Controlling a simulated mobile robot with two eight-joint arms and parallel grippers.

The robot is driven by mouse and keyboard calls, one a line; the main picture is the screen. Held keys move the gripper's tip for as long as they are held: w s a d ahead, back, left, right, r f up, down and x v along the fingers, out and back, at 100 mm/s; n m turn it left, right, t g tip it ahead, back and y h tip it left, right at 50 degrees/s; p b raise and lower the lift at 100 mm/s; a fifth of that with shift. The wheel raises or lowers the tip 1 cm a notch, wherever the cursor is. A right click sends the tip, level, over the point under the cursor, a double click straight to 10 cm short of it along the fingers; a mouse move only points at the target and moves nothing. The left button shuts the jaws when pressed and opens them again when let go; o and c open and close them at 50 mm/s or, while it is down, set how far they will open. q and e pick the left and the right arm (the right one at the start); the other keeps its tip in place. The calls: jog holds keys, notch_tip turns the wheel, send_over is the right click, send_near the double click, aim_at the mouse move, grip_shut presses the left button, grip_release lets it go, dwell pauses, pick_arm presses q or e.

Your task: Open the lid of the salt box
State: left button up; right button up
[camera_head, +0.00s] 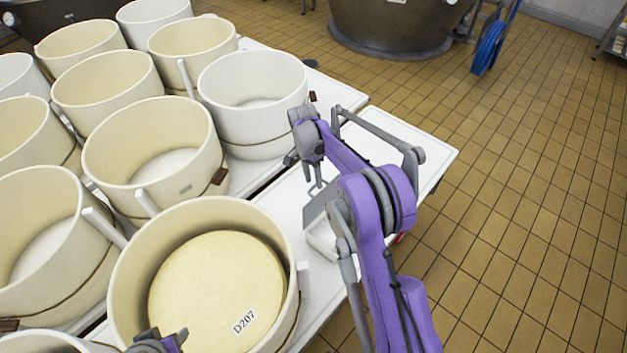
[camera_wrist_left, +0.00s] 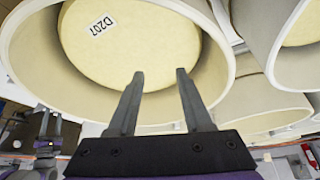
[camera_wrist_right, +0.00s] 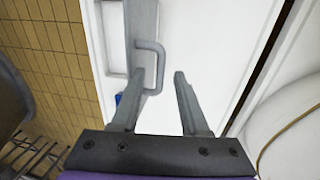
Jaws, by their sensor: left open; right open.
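A grey plate (camera_head: 318,205) with a thin bent handle (camera_head: 318,185) lies on the white table beside my right forearm; it looks like the salt box lid. In the right wrist view, the plate (camera_wrist_right: 142,22) and its U-shaped grey handle (camera_wrist_right: 161,66) lie just ahead of the fingers. My right gripper (camera_wrist_right: 157,85) is open and empty; one finger overlaps the handle in view, and I cannot tell if they touch. My arm partly hides the box in the head view. My left gripper (camera_wrist_left: 160,80) is open and empty, over a cream tub (camera_wrist_left: 215,50) with a disc labelled D207 (camera_wrist_left: 105,50).
Several cream and white tubs (camera_head: 155,150) crowd the table at left. The white tabletop (camera_head: 430,150) is bare at its right end. A large dark vat (camera_head: 395,28) stands behind on the tiled floor, near a blue hose (camera_head: 487,50). The floor (camera_head: 530,200) at right is clear.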

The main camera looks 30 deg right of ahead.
jog(key=shift+s+f, duration=0.1)
jog(key=shift+f, duration=0.3)
grip_shut()
dwell(1.2)
